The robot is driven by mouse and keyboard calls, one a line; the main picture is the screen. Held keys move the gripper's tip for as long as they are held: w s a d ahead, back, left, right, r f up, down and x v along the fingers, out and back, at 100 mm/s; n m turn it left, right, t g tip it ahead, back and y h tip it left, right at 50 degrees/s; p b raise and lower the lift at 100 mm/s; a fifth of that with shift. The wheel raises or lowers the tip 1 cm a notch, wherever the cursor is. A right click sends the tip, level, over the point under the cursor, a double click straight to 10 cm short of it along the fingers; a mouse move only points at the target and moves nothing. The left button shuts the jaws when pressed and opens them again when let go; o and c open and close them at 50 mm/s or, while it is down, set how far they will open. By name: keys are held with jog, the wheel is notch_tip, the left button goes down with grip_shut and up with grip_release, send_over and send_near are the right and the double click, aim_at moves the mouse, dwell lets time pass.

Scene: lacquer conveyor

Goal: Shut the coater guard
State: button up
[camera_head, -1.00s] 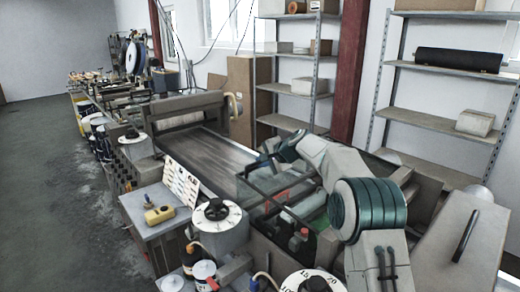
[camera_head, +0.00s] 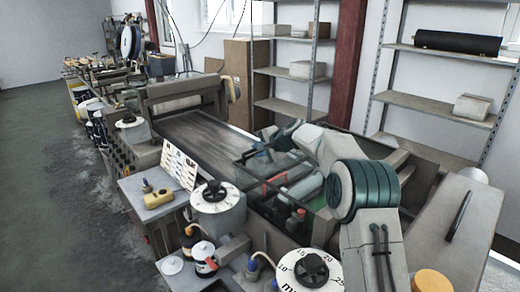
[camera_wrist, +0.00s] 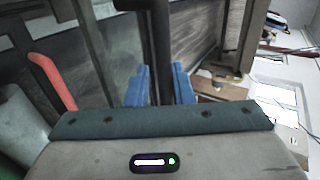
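The coater guard (camera_head: 270,184) is a clear pane in a dark frame over the coater trough in the middle of the head view. It stands tilted, and my arm hides part of it; its exact angle is hard to read. My gripper (camera_head: 252,154) is at the guard's upper edge. In the wrist view a dark bar (camera_wrist: 161,40) of the guard runs between the two blue fingers of my gripper (camera_wrist: 161,85).
The conveyor belt (camera_head: 200,138) runs away behind the trough. Dial-topped drums (camera_head: 216,195) stand in front. A side table (camera_head: 140,200) carries a yellow object. Shelves (camera_head: 440,120) line the back wall.

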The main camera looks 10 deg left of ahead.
jog(key=shift+s+f, duration=0.15)
jog(key=shift+f, duration=0.4)
jog(key=shift+s+d+r+b, duration=0.1)
jog(key=shift+d+b, duration=0.15)
jog(key=shift+b, duration=0.05)
jog(key=r+b+v, duration=0.1)
jog(key=b+v, duration=0.2)
jog(key=v, duration=1)
jog(key=shift+r, duration=0.15)
